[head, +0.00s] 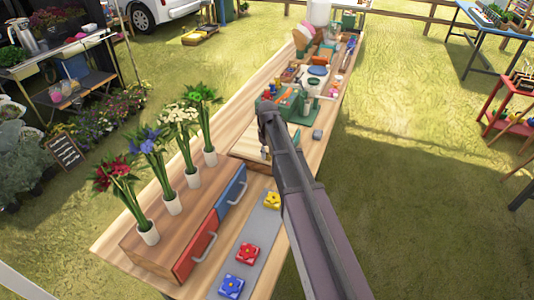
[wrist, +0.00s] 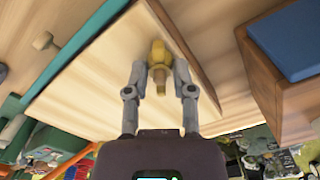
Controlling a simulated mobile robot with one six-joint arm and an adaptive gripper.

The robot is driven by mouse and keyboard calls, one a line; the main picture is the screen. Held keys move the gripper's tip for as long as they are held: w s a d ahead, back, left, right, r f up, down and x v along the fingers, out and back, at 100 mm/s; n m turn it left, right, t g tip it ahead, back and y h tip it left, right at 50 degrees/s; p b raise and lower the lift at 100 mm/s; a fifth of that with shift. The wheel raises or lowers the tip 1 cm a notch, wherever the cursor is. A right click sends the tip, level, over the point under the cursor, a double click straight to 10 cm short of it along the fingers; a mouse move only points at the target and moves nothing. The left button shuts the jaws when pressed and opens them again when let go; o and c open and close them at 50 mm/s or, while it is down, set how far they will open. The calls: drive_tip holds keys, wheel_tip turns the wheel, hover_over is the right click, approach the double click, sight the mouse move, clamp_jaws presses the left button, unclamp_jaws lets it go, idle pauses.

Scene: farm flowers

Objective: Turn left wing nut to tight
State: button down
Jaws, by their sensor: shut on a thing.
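A brass-yellow wing nut (wrist: 159,50) stands on a pale wooden board (wrist: 95,85) in the wrist view, with a stub below it. My gripper (wrist: 160,68) is shut on it, one finger on each side. Whether the nut is tight or loose cannot be told. In the head view, my arm ends over the pale board (head: 252,143), and my gripper (head: 266,150) is small and partly hidden there. A small pale knob (wrist: 42,40) is beside a green part at upper left in the wrist view.
A wooden drawer unit with red (head: 197,243) and blue (head: 231,192) fronts stands nearer on the table, with several flower vases on it. Red, blue and yellow flower blocks lie on a grey strip (head: 254,232). A green device (head: 287,101) and clutter are farther back.

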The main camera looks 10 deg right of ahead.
drive_tip(key=m, duration=0.4)
drive_tip(key=shift+w+m, duration=0.15)
drive_tip(key=shift+m, duration=0.15)
drive_tip(key=m, duration=0.3)
drive_tip(key=shift+m, duration=0.4)
drive_tip(key=m, duration=2.1)
